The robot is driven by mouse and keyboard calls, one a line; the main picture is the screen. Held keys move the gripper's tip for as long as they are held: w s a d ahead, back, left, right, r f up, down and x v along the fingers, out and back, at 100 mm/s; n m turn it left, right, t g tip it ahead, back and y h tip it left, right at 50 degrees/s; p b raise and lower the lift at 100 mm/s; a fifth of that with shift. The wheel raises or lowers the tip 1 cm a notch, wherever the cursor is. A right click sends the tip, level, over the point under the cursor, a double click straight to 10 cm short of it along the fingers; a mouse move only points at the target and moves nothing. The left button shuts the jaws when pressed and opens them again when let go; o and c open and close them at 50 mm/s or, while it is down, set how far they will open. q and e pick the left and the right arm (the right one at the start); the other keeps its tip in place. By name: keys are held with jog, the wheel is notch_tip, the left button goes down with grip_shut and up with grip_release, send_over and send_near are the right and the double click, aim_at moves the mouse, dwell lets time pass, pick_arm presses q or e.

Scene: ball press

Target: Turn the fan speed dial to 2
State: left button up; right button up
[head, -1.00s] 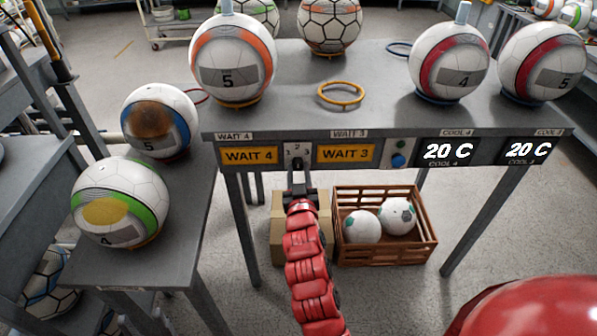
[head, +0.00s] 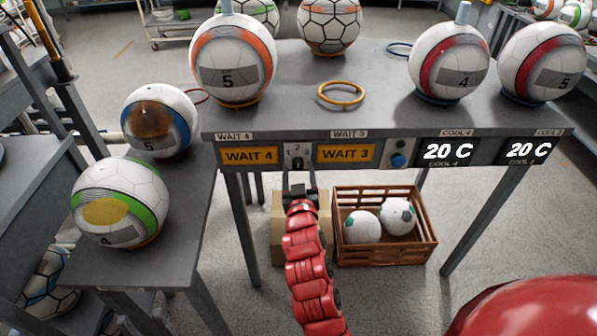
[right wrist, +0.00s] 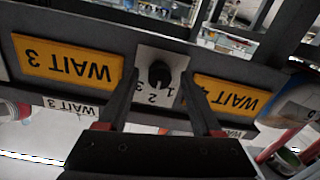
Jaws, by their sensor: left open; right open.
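The fan speed dial is a dark round knob (head: 297,162) on a small white plate on the front of the grey table, between two yellow signs. In the right wrist view the knob (right wrist: 159,74) appears upside down, with the numbers 1, 2 and 3 around it. I cannot tell clearly which number its pointer marks. My right gripper (head: 299,179) is open just in front of and below the dial. In the right wrist view its two fingers stand apart on either side of the dial plate, and no grip on the knob shows. My left gripper is not in view.
WAIT 4 (head: 249,155) and WAIT 3 (head: 346,153) signs flank the dial. A blue button (head: 398,160) and two 20 C displays (head: 447,152) are to the right. Balls stand on the table (head: 300,100). A brown crate (head: 385,259) holding balls sits below.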

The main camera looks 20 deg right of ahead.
jog(key=p+v, duration=0.5)
jog(key=v, duration=1.2)
jog(key=shift+s, duration=0.25)
jog(key=shift+a, duration=0.1)
